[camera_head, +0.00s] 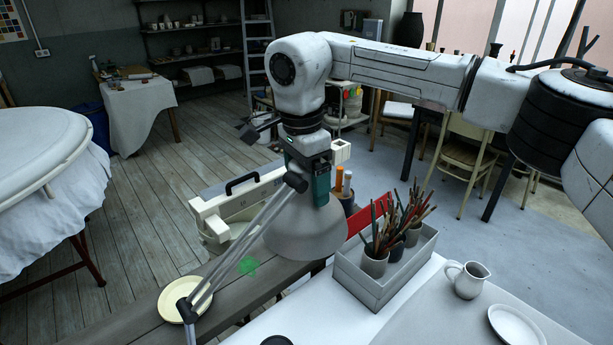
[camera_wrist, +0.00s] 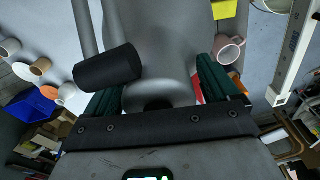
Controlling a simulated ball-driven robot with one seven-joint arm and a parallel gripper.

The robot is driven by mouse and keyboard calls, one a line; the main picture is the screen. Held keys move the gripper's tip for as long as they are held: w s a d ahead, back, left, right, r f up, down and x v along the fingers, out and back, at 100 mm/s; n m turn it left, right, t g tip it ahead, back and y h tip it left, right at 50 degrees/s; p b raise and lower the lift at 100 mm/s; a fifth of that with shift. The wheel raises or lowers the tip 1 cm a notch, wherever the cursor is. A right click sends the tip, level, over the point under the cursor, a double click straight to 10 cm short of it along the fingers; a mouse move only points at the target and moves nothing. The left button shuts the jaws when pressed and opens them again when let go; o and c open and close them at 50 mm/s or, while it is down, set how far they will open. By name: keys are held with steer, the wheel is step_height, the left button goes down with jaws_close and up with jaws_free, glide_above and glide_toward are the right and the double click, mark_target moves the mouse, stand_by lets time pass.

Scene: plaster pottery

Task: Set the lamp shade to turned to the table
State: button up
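The lamp shade (camera_head: 305,235) is a grey dome with its wide rim facing down over the bench edge. Its jointed lamp arm (camera_head: 235,245) rises from the lower left to a dark joint beside the shade's top. My gripper (camera_head: 318,178) is at the top of the shade from above. In the wrist view, the grey shade (camera_wrist: 155,40) lies between the two dark green fingers of my gripper (camera_wrist: 162,88), which stand apart on either side of its narrow top. I cannot tell whether both fingers press on it. A black cylinder (camera_wrist: 107,68) sits close to the left finger.
A grey box (camera_head: 372,285) with cups of brushes stands right of the shade. A white jug (camera_head: 467,280) and a plate (camera_head: 517,326) are farther right. A cream dish (camera_head: 180,298) lies at the lower left. A green patch (camera_head: 248,265) shows on the wooden bench (camera_head: 225,290) left of the shade.

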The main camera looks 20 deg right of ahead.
steer(key=shift+r, duration=0.1)
steer(key=r, duration=0.3)
steer(key=r+b, duration=0.1)
steer(key=r, duration=0.6)
steer(key=shift+s+a+r, duration=0.1)
steer(key=shift+a+r, duration=0.2)
steer(key=shift+a, duration=0.1)
steer(key=shift+f, duration=0.1)
